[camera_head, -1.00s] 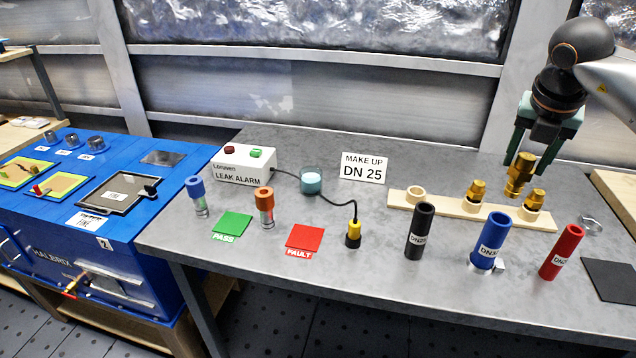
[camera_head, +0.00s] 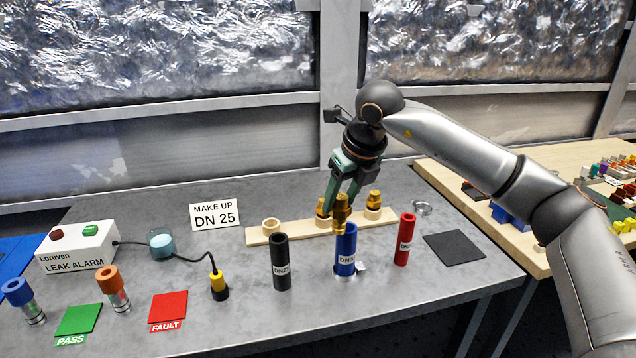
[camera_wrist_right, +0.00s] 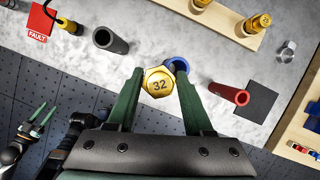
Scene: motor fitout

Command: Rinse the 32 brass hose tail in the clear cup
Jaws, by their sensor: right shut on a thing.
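My right gripper (camera_head: 343,195) is shut on the 32 brass hose tail (camera_head: 341,215) and holds it upright, clear of the wooden rack. In the right wrist view the tail's hexagonal face (camera_wrist_right: 159,84) reads "32" between the green fingers. In the head view it overlaps the top of the blue hose (camera_head: 346,255); I cannot tell whether they touch. The clear cup (camera_head: 161,244), with pale blue liquid, stands left, beside the leak alarm box. My left gripper (camera_wrist_right: 38,116) shows at the left edge of the right wrist view, open and empty.
The wooden rack (camera_head: 290,234) holds two other brass fittings and an empty ring. A black hose (camera_head: 280,262) and red hose (camera_head: 405,240) stand upright nearby. A black cable runs from the alarm box (camera_head: 77,250) past the cup to a yellow-black probe (camera_head: 219,286).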

